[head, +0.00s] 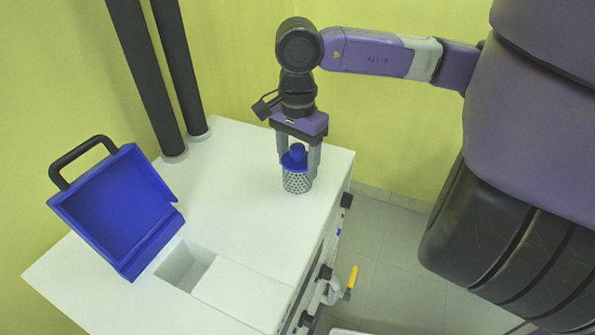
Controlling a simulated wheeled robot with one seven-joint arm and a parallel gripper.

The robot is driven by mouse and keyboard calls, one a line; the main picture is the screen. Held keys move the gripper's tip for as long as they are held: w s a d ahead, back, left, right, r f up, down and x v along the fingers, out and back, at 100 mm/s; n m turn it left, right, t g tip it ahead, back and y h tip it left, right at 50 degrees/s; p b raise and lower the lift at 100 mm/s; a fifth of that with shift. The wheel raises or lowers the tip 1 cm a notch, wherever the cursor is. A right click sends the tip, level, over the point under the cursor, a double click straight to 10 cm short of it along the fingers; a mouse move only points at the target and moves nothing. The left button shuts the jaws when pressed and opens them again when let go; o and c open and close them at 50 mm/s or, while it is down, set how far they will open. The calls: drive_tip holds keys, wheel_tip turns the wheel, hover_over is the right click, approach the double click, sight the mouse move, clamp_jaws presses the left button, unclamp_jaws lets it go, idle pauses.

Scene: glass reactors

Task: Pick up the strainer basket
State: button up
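The strainer basket (297,183) is a small perforated metal cylinder with a blue top and a rounded blue knob. It appears to stand upright on the white worktop (235,160), near its right edge. My gripper (299,160) points straight down over it. Its two grey fingers are apart, one on each side of the blue knob. Slim gaps seem to show between knob and fingers, so the gripper looks open around it; contact on the far side is hidden.
A blue open case (115,205) with a black handle stands tilted at the left of the worktop, beside a rectangular recess (185,266). Two black columns (180,70) rise at the back. A yellow handle (352,277) sticks out below the right edge. The worktop's middle is clear.

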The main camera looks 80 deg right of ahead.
drive_tip(key=c, duration=0.8)
drive_tip(key=shift+o, duration=0.2)
drive_tip(key=shift+r, duration=0.2)
